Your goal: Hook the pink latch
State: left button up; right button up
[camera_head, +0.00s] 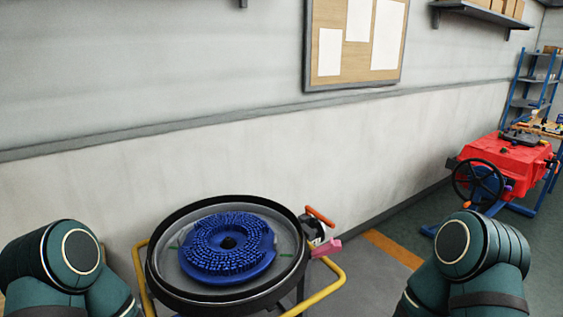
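The pink latch (326,248) is a small pink piece at the right side of a round scrubber tank (156,265). It sits just below an orange handle (320,216) and a dark and white fitting (312,230), close to the yellow rail. I cannot tell at this size whether it is hooked. The tank is open at the top and a blue bristled brush disc (228,247) lies in it. My two arms show at the lower left and lower right, apart from the tank. Neither gripper is in view.
A yellow rail (331,288) runs around the tank. A red machine (505,155) with a black handwheel (478,185) stands at the right. A pale wall with a notice board (330,52) is behind the tank. Floor is clear between tank and red machine.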

aim_at(333, 245)
jog(key=i+l, duration=0.1)
jog(key=l, duration=0.6)
jog(key=i+l, duration=0.1)
jog(key=l, duration=0.55)
jog(key=u, duration=0.05)
